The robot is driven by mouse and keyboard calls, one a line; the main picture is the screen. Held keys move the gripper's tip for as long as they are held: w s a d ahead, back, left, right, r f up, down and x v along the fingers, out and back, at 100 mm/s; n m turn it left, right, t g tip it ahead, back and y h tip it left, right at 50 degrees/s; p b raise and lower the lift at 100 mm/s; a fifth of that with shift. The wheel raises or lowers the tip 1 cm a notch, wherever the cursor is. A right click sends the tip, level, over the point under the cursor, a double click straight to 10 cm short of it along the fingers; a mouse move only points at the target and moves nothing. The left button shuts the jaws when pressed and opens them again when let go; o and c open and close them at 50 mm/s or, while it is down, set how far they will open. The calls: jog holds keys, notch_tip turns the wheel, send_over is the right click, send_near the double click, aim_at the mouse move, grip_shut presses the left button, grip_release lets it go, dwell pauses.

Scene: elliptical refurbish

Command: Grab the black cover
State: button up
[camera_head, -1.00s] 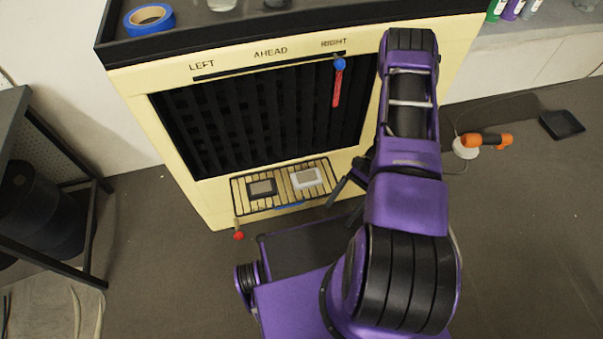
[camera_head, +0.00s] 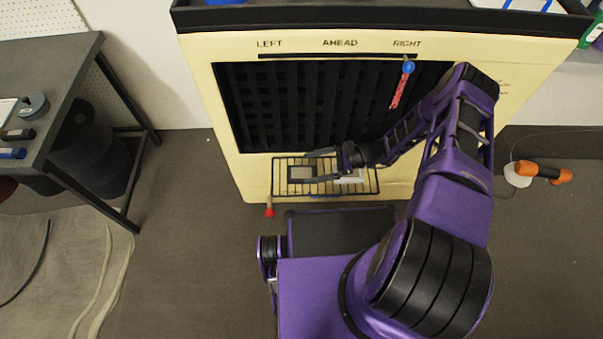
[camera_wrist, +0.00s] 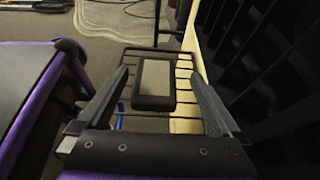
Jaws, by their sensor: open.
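The black cover (camera_wrist: 154,84) is a small dark rounded rectangle with a lighter grey-tan middle. It lies on the wire rack (camera_head: 326,194) at the front of the cream machine, and it also shows in the head view (camera_head: 302,173). My gripper (camera_head: 313,164) is open and empty over the rack. In the wrist view its two fingers (camera_wrist: 160,85) point toward the cover, one on each side, with the cover between and apart from them. A white piece (camera_head: 352,176) lies on the rack to the right, partly hidden by my gripper.
The cream machine (camera_head: 222,140) has a black grille (camera_head: 290,105) just behind the rack. A red-and-blue lever (camera_head: 402,85) hangs at its upper right, and a red knob (camera_head: 269,212) sits low at the left. A dark table (camera_head: 60,95) stands left. An orange tool (camera_head: 545,173) lies right.

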aim_at(297, 173)
jog(key=shift+s+f+x, duration=0.15)
jog(key=shift+x, duration=1.3)
jog(key=shift+s+f+x, duration=0.1)
jog(key=shift+s+x, duration=0.05)
jog(key=shift+x, duration=1.35)
jog(key=shift+d, duration=0.1)
jog(key=c, duration=1.6)
